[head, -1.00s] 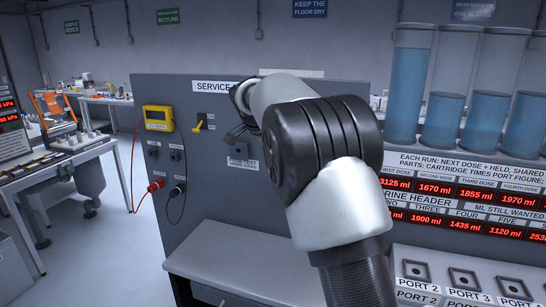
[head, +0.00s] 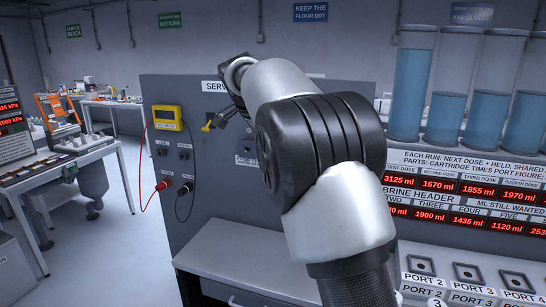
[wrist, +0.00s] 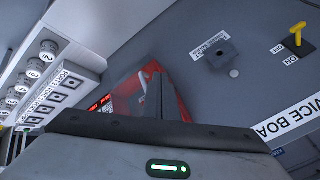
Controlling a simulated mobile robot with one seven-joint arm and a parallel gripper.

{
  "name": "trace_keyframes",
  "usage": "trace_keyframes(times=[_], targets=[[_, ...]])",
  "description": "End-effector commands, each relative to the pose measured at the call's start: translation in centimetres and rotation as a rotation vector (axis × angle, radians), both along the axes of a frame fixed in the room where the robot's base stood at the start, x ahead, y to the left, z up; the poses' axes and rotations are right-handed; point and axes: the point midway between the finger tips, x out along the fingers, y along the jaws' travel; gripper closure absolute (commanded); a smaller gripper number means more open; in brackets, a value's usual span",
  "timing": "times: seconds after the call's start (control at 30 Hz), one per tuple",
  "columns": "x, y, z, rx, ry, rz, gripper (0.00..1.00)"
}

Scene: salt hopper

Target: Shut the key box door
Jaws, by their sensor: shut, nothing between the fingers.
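A red, box-like thing (wrist: 182,100), which may be the key box, shows in the wrist view behind my fingers, partly hidden by them. I cannot make out its door or whether that stands open. It does not show in the head view, where my arm covers part of the panel.
A yellow meter (head: 168,118) with red and black leads hangs on the panel's left. A grey ledge (head: 240,250) juts out below. Numbered ports (head: 470,272) and blue-filled tanks (head: 408,95) stand at right. Open floor (head: 130,260) lies at left.

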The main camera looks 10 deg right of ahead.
Motion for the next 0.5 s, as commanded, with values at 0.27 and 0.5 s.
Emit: trace_keyframes(times=[0.27, 0.5], targets=[[-0.8, 2.2, 3.0, 0.0, 0.0, 0.002, 1.0], [-0.6, -3.0, 2.1, 0.008, -0.078, 0.01, 1.0]])
